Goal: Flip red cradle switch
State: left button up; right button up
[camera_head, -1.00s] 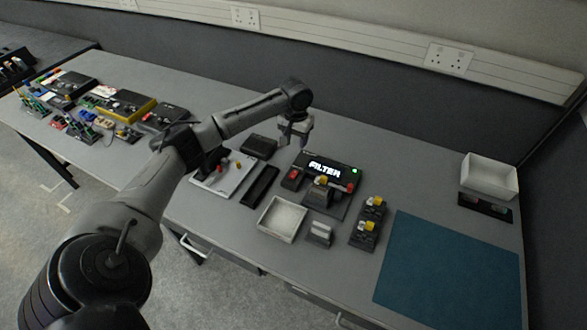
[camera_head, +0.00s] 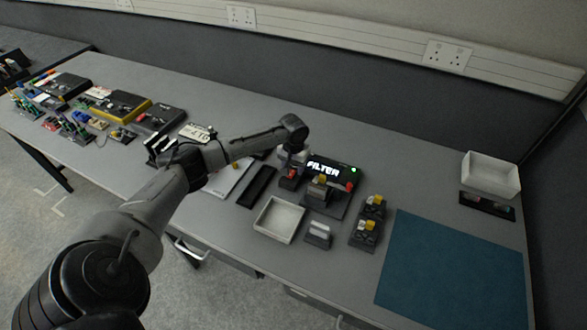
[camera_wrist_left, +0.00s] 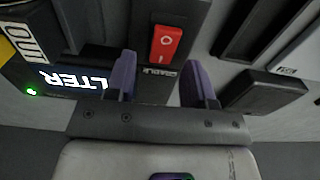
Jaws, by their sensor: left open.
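The red rocker switch (camera_wrist_left: 165,42), marked with a line and a circle, sits on a small black box (camera_wrist_left: 158,82) with partly hidden white lettering. In the head view the switch (camera_head: 291,173) shows just below my left gripper (camera_head: 290,160). In the left wrist view my left gripper (camera_wrist_left: 159,62) is open, its two purple fingers spread either side of the switch in the picture. Nothing is between the fingers but the view of the box. I cannot tell whether a finger touches it. My right gripper is not in view.
A lit display reading FILTER (camera_head: 325,168) stands beside the switch. A grey stand with a yellow part (camera_head: 319,189) is in front of it. The blue mat (camera_head: 452,270) is clear.

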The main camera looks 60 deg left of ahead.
pick_arm(q)
jog(key=shift+f, duration=0.35)
grip_shut()
jog(key=shift+r, duration=0.1)
jog(key=t+p, duration=0.1)
jog(key=p, duration=0.2)
jog(key=t+y+p, duration=0.1)
jog(key=p, duration=0.2)
jog(key=y+p, duration=0.1)
jog(key=p, duration=0.2)
jog(key=shift+s+d+r+t+p, duration=0.2)
jog(key=shift+s+r+t+p, duration=0.1)
jog(key=shift+s+t, duration=0.1)
jog(key=shift+f+t+y+p, duration=0.15)
jog(key=shift+t+y+p, duration=0.15)
jog(key=shift+t+p, duration=0.25)
grip_release()
